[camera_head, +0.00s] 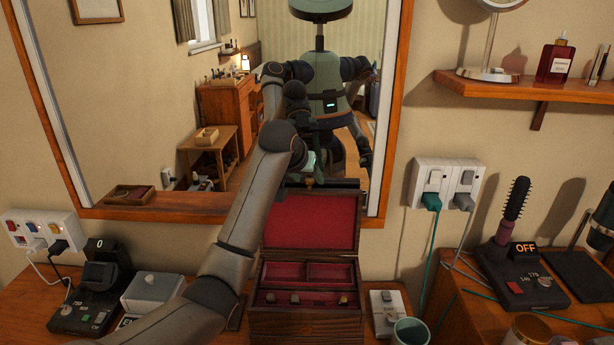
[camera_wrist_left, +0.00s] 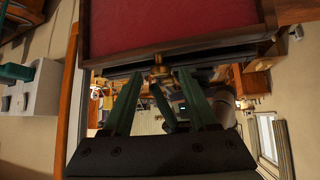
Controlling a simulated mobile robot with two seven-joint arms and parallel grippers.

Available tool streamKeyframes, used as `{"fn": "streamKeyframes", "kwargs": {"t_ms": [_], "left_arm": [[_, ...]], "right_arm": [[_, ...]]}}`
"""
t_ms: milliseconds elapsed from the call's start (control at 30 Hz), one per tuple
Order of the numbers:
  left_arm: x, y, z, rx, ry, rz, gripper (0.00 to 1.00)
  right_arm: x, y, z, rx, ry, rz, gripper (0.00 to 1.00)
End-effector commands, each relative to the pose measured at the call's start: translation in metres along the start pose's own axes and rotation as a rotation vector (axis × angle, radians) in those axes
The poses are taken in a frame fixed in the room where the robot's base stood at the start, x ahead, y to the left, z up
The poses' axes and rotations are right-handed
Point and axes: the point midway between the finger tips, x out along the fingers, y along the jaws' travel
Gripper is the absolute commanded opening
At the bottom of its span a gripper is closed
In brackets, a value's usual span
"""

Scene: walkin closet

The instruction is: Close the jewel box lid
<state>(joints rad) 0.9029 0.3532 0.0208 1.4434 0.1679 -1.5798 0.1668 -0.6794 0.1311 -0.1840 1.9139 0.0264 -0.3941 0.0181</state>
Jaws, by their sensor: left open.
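The wooden jewel box (camera_head: 305,315) stands on the dresser in the head view, with red compartments and several small pieces inside. Its lid (camera_head: 312,222) is open and stands up at the back, red lining facing me. My left arm crosses in front of the mirror, and its gripper (camera_head: 309,168) is at the lid's upper edge, partly hidden by the arm. In the left wrist view, the green fingers of my left gripper (camera_wrist_left: 159,76) are spread apart at the lid's edge (camera_wrist_left: 205,45), around or just short of a small brass clasp (camera_wrist_left: 158,62). Contact cannot be told. My right gripper is not in view.
A mirror (camera_head: 165,120) is close behind the box and reflects my body. A black device (camera_head: 97,290) and a grey-white box (camera_head: 152,290) stand to the left. A white switch block (camera_head: 385,310) and a cup (camera_head: 410,332) stand close on the right.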

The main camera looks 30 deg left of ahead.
Motion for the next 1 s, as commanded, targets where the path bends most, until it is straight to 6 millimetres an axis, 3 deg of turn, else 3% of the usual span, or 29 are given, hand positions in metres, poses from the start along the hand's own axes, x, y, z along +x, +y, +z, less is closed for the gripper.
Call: {"fn": "streamKeyframes", "kwargs": {"t_ms": [167,700,1000], "left_arm": [[0.0001,0.0003,0.0002,0.000,0.000,0.000,0.59],[-0.0004,0.0002,-0.0001,0.000,0.000,0.001,0.00],[-0.0005,0.0001,-0.0002,0.000,0.000,0.001,0.00]], "right_arm": [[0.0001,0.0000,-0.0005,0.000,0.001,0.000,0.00],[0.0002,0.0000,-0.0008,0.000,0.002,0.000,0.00],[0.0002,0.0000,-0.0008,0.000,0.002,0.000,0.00]]}}
